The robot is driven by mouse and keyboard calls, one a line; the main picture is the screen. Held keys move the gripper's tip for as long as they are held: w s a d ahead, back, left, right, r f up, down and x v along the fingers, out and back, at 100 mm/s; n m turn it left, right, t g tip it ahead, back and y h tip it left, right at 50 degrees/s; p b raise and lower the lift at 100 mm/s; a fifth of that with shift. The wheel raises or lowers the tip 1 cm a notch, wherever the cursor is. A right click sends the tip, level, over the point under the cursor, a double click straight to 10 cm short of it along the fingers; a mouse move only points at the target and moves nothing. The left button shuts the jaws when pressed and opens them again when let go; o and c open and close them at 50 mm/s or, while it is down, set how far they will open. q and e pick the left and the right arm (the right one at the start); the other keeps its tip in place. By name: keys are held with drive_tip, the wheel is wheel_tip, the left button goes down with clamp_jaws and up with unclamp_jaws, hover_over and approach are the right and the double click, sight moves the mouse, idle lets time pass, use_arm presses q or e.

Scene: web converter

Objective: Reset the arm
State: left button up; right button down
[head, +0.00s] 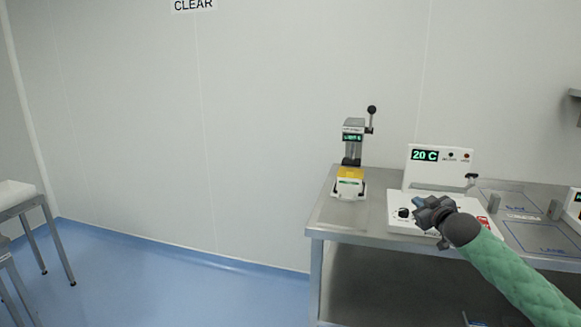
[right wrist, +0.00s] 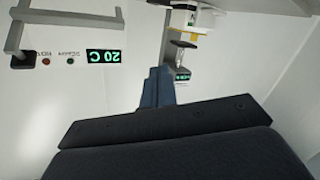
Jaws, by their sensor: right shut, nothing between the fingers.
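My right arm (head: 510,278), in a green sleeve, comes in from the lower right in the head view. Its dark right gripper (head: 419,204) is in front of the white device with the 20 C display. In the right wrist view the blue-grey fingers (right wrist: 158,88) are together with nothing between them. My left gripper is not in either view.
A steel table (head: 325,218) stands at the right. On it are a small press (head: 352,145) with a lever and yellow part, and the white 20 C device (head: 440,165). The blue floor (head: 160,270) between is clear.

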drive_tip(key=s+a+f+g+h+p, duration=0.1)
drive_tip(key=s+a+f+g+h, duration=0.15)
drive_tip(key=s+a+f, duration=0.5)
drive_tip(key=s+a+f+g+h+p, duration=0.1)
drive_tip(key=s+a+f+g, duration=0.3)
drive_tip(key=s+f, duration=0.55)
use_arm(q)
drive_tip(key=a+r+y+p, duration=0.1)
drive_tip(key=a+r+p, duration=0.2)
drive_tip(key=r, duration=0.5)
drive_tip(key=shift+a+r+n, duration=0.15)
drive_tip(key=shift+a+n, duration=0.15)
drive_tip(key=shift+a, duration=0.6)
use_arm(e)
drive_tip(key=s+a+f+m+g+y, duration=0.1)
drive_tip(key=s+a+f, duration=0.3)
drive_tip(key=s, duration=0.9)
drive_tip(key=s+a+f+m+g+y, duration=0.1)
drive_tip(key=s+a+f+g, duration=0.3)
drive_tip(key=s+f, duration=0.4)
drive_tip(key=s+a+f+m+g+y, duration=0.1)
drive_tip(key=s+a+f, duration=0.4)
drive_tip(key=s, duration=1.4)
drive_tip(key=shift+s+f+g, duration=0.3)
drive_tip(key=shift+f+g, duration=0.55)
drive_tip(key=shift+f, duration=0.1)
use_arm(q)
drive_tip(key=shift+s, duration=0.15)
use_arm(e)
drive_tip(key=shift+a, duration=0.1)
